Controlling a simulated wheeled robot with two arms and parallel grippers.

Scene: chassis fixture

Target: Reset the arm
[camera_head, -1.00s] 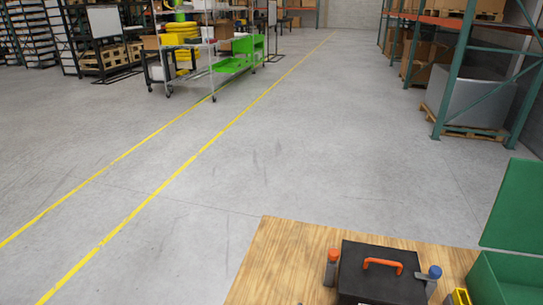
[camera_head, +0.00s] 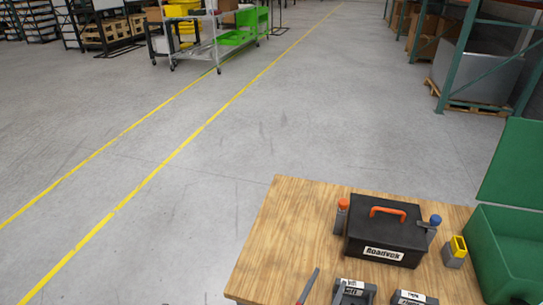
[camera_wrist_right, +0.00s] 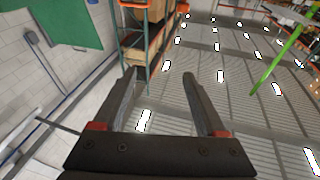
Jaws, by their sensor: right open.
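In the head view, part of my right gripper (camera_head: 309,282) shows at the bottom edge, as a thin grey finger with red at its base. It appears over the table's front left area, left of the grey fixtures. In the right wrist view, my right gripper (camera_wrist_right: 160,75) has its two dark fingers spread apart, with nothing between them. The rest of the right arm is hidden in the head view. My left gripper is in neither view.
A wooden table (camera_head: 275,235) carries a black toolbox (camera_head: 384,236) with an orange handle, a yellow item (camera_head: 458,246) and grey labelled fixtures (camera_head: 353,292). A green bin (camera_head: 507,240) stands at right. The table's left part is mostly clear.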

